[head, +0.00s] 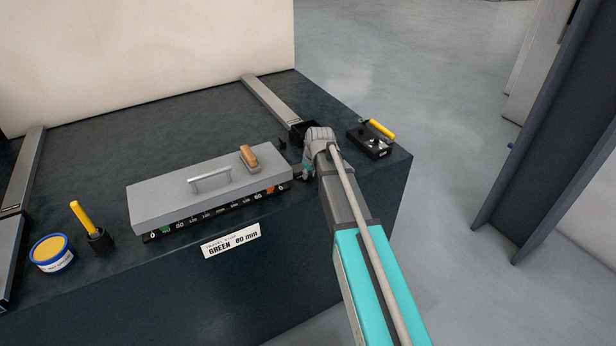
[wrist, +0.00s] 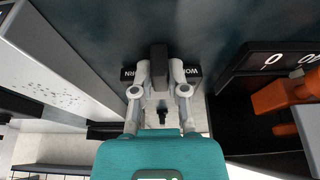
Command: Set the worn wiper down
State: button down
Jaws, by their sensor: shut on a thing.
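My gripper (wrist: 159,82) is shut on a dark grey block (wrist: 159,58), which I take to be the worn wiper. The block sits between the two fingertips in the wrist view. Behind it is a dark plate with WORN lettering (wrist: 130,74); I cannot tell whether the block touches it. In the head view my gripper is mostly hidden by my arm, at the right end of the grey-lidded box. A small black box (head: 303,131) shows just behind my wrist.
The grey-lidded box (head: 165,202) with a number scale fills the bench front. A wooden-backed brush (head: 249,157) lies on it. A black tray with a yellow handle (head: 382,129) stands to the right. A yellow-topped tub (head: 52,253) and yellow-handled tool (head: 83,218) stand left.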

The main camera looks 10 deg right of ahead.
jog(key=shift+f, duration=0.15)
jog(key=c, duration=0.6)
grip_release()
jog(key=shift+c, duration=0.2)
jog(key=shift+r, duration=0.25)
jog(key=p+v, duration=1.1)
jog(key=v, duration=0.1)
jog(key=shift+s, duration=0.1)
dwell(0.5)
jog(key=s+a+f+m+g+h, duration=0.1)
jog(key=s+m+g, duration=0.2)
jog(key=s, duration=1.9)
jog(key=shift+a+m+g, duration=0.15)
jog(key=shift+m+g, duration=0.15)
jog(key=shift+f, duration=0.1)
